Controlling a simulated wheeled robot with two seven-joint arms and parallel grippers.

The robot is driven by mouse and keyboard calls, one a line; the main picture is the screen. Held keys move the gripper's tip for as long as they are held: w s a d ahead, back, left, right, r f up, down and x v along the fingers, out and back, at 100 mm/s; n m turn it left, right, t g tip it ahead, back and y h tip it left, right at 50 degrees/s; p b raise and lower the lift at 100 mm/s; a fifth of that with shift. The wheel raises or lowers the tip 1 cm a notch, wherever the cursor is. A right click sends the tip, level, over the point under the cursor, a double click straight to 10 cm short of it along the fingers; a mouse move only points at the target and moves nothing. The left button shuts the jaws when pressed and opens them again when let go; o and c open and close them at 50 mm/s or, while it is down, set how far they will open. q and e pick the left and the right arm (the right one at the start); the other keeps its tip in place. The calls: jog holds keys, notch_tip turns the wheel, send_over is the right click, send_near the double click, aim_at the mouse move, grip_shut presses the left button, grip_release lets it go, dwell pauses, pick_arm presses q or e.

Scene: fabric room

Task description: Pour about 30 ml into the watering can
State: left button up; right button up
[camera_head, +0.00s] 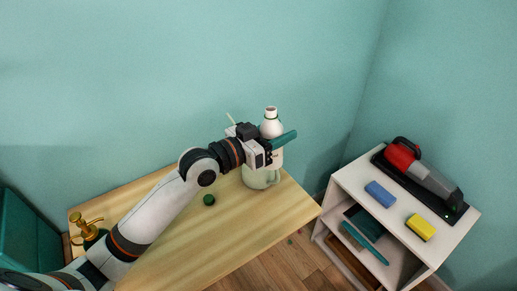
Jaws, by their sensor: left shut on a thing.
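A white bottle (271,127) stands roughly upright above the back right part of the wooden table, its narrow neck uncovered at the top. My left gripper (279,142) is shut on the bottle, with a teal finger across its front. A pale green, see-through body (262,179) shows below the gripper; I cannot tell whether it is the bottle's lower part or a separate vessel. A dark vessel with a gold top and spout (88,229) stands at the table's left edge, partly hidden by my arm. I cannot tell whether it is the watering can. My right gripper is out of view.
A small green cap-like piece (208,200) lies on the wooden table (230,237). A white shelf unit (421,257) at the right carries a red and grey handheld vacuum (420,170), a blue block (380,194) and a yellow block (421,228). The table's front right is clear.

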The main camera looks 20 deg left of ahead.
pick_arm(q)
jog(key=shift+s+d+f+m, duration=0.1)
jog(key=shift+m, duration=0.6)
jog(key=shift+f, duration=0.1)
dwell(1.2)
